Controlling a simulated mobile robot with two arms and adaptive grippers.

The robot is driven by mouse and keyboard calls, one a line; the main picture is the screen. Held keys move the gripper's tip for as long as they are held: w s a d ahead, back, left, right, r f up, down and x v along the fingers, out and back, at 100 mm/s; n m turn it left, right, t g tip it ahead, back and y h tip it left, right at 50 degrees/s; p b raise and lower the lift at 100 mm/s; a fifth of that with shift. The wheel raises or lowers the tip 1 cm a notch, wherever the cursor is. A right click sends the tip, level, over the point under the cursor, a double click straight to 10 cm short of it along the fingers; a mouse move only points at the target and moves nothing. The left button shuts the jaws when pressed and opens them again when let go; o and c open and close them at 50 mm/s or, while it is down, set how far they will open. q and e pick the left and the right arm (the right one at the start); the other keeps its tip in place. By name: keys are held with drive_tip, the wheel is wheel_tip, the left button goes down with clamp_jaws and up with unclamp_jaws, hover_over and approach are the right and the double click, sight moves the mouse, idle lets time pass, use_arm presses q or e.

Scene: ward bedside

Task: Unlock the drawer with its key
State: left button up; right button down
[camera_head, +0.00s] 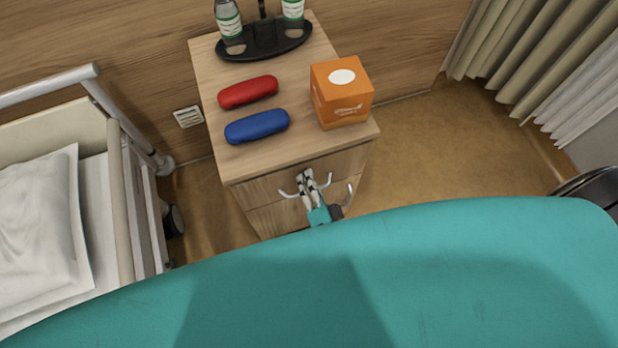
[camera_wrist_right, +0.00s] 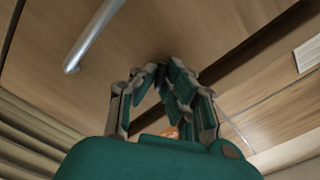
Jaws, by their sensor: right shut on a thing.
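The bedside cabinet's upper drawer (camera_head: 348,163) is closed under the wooden top. My right gripper (camera_head: 305,173) is at the drawer front, between parts of its silver handles. In the right wrist view my right gripper (camera_wrist_right: 162,70) has its fingers drawn together, tips close to or against the wood; I cannot tell which. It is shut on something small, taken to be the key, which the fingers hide. A small orange patch shows between the fingers. A silver handle (camera_wrist_right: 92,38) is beside them. The lock is hidden. My left gripper is not in view.
On the cabinet top (camera_head: 215,75) are a red case (camera_head: 248,92), a blue case (camera_head: 257,126), an orange tissue box (camera_head: 342,93) and a black tray (camera_head: 262,48) with bottles. A bed with a rail (camera_head: 45,85) stands left. Floor (camera_head: 440,150) to the right is clear.

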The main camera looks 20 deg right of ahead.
drive_tip(key=n+p, duration=0.1)
drive_tip(key=n, duration=0.5)
drive_tip(key=n+p, duration=0.1)
drive_tip(key=n, duration=0.4)
drive_tip(key=shift+n, duration=0.4)
idle(0.3)
drive_tip(key=c, duration=1.5)
unclamp_jaws()
drive_tip(key=shift+o, duration=0.2)
drive_tip(key=s, duration=1.2)
drive_tip(key=shift+d, duration=0.2)
